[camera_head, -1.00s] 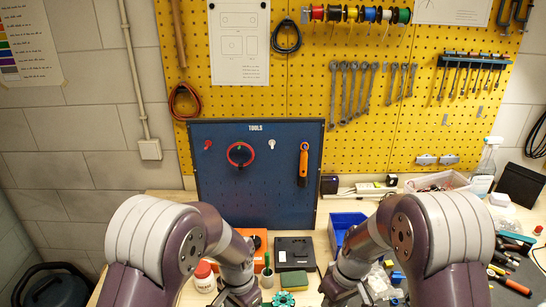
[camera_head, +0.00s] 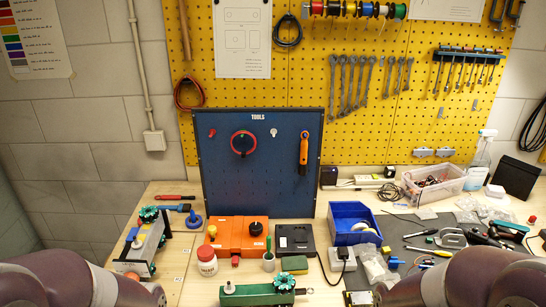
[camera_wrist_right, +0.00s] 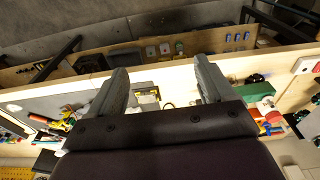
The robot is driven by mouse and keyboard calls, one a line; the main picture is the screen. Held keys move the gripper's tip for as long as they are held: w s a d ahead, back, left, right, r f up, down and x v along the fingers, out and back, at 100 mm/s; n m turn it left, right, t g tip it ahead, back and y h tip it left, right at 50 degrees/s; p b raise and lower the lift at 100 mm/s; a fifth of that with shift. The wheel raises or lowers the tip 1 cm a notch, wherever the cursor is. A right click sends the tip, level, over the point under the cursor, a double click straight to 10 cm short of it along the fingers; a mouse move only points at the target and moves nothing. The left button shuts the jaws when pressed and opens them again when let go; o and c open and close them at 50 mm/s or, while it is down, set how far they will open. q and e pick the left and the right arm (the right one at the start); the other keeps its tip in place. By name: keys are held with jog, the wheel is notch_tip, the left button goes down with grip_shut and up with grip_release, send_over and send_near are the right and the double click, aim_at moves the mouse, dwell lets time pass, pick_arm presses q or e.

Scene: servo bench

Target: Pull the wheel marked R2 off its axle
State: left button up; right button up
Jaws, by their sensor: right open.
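A grey block-shaped unit (camera_head: 146,245) stands at the left of the bench, with a teal knobbed wheel (camera_head: 149,214) on its far end and another teal wheel (camera_head: 133,268) at its near side. A green unit (camera_head: 255,295) lies at the front middle, with a teal wheel (camera_head: 285,281) on its upper right. No R2 mark can be read on any wheel. My right gripper (camera_wrist_right: 160,80) is open and empty in the right wrist view, with no wheel between its fingers. My left gripper is out of view; only my left arm shows at lower left in the head view.
An orange unit (camera_head: 232,240), a black box (camera_head: 295,240), a white jar (camera_head: 207,261) and a blue bin (camera_head: 352,222) crowd the middle. Loose tools lie at right. The blue tool panel (camera_head: 262,190) stands behind. Some bare bench (camera_head: 183,255) shows between the grey and orange units.

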jog(key=shift+o, duration=0.6)
jog(key=m+t+h, duration=0.1)
jog(key=m+t, duration=0.2)
jog(key=m, duration=0.1)
send_near(284, 281)
jog(key=x, duration=0.7)
jog(key=shift+w+f, duration=0.1)
jog(key=shift+f, duration=0.2)
jog(key=shift+w+d+f, duration=0.1)
jog(key=shift+w+f, duration=0.05)
jog(key=shift+f, duration=0.45)
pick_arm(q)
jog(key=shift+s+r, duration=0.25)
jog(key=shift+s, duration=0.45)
pick_arm(e)
jog(key=shift+w+f, duration=0.15)
